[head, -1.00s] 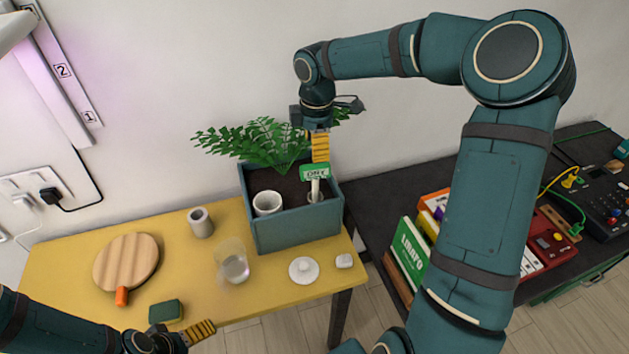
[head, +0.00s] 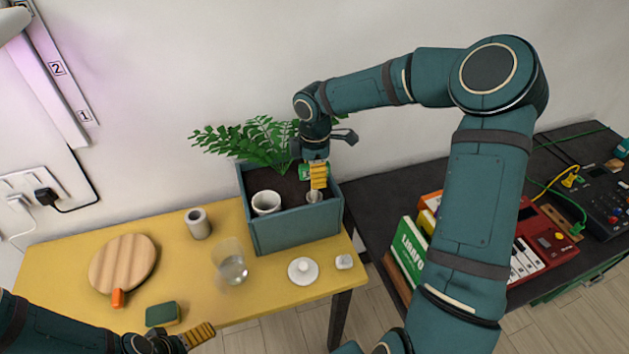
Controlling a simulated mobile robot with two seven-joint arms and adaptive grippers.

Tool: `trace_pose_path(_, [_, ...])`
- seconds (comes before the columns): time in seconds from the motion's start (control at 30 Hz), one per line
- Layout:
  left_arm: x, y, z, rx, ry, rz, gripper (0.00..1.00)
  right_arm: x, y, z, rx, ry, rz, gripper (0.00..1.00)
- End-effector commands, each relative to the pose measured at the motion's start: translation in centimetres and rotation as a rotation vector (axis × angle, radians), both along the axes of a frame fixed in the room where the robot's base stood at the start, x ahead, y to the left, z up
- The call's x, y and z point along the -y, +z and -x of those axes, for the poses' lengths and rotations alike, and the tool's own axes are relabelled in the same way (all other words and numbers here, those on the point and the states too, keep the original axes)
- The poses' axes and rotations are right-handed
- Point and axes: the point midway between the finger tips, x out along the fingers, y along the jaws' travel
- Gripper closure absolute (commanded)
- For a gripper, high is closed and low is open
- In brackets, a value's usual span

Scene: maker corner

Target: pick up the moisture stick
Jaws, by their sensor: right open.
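The moisture stick (head: 304,172) stands in the right part of the blue-grey planter box (head: 297,230). Its green label is mostly hidden behind my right gripper's finger, and its lower end goes down by a small pot (head: 313,197). My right gripper (head: 318,184) points down over the stick, open, with its yellow finger pad in front of the label. I cannot tell whether it touches the stick. My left gripper (head: 200,333) is low at the table's front edge, beside the sponge; its jaw state is unclear.
A fern (head: 250,141) and a white pot (head: 266,203) are in the planter. The yellow table (head: 202,287) also holds a glass (head: 233,268), a grey cup (head: 197,224), a round board (head: 122,262), a sponge (head: 162,314) and a white lid (head: 303,271). Books (head: 411,250) stand at right.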

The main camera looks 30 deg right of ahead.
Motion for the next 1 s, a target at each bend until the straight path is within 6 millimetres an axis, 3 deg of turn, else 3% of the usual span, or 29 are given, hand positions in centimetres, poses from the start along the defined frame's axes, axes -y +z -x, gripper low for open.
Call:
trace_pose_path(0.03, [0.0,0.0,0.0,0.0,0.0,0.0,0.0,0.0,0.0,0.0,0.0,0.0,0.0,0.44])
trace_pose_path(0.2, [0.0,0.0,0.0,0.0,0.0,0.0,0.0,0.0,0.0,0.0,0.0,0.0,0.0,1.0])
trace_pose_path(0.67, [0.0,0.0,0.0,0.0,0.0,0.0,0.0,0.0,0.2,0.0,-0.001,-0.001,0.001,1.0])
trace_pose_path(0.77, [0.0,0.2,0.0,0.001,0.0,0.0,0.0,0.0,1.2,0.0,0.001,-0.002,0.001,1.0])
trace_pose_path(1.0, [-0.1,1.0,-0.1,0.002,0.001,0.001,0.0,0.0,5.8,-0.1,0.004,-0.001,0.003,1.0])
